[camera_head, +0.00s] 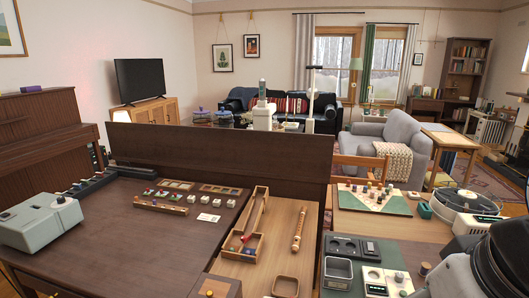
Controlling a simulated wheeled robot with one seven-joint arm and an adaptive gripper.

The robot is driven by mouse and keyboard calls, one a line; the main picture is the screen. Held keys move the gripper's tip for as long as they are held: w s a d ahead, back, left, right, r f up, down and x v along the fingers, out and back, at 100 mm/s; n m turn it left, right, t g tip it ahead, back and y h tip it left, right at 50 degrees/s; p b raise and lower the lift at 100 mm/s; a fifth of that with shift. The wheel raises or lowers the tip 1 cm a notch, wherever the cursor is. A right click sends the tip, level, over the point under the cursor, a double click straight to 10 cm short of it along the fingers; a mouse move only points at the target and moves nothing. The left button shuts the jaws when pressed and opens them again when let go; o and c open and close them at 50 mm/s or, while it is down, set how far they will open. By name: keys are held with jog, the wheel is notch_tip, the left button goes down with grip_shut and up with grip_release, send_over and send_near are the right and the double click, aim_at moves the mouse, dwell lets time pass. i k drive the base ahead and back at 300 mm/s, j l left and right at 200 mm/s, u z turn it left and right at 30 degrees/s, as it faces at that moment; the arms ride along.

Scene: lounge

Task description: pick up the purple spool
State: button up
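Several small spool-like pieces (388,188) stand on a green and cream board (350,204) on the right-hand table. Some look purplish or dark, but they are too small to tell for certain which is the purple spool. A small purple item (31,88) lies on top of the brown piano at the far left, and its shape is unclear. Dark and grey parts of my arm fill the lower right corner. My gripper's fingers do not show.
A raised dark panel (220,155) runs behind the near table.

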aim_at(425, 267)
jog(key=z, duration=0.75)
jog(key=i+l+u, duration=0.3)
jog(key=i+l, duration=0.15)
jog(key=l, duration=0.15)
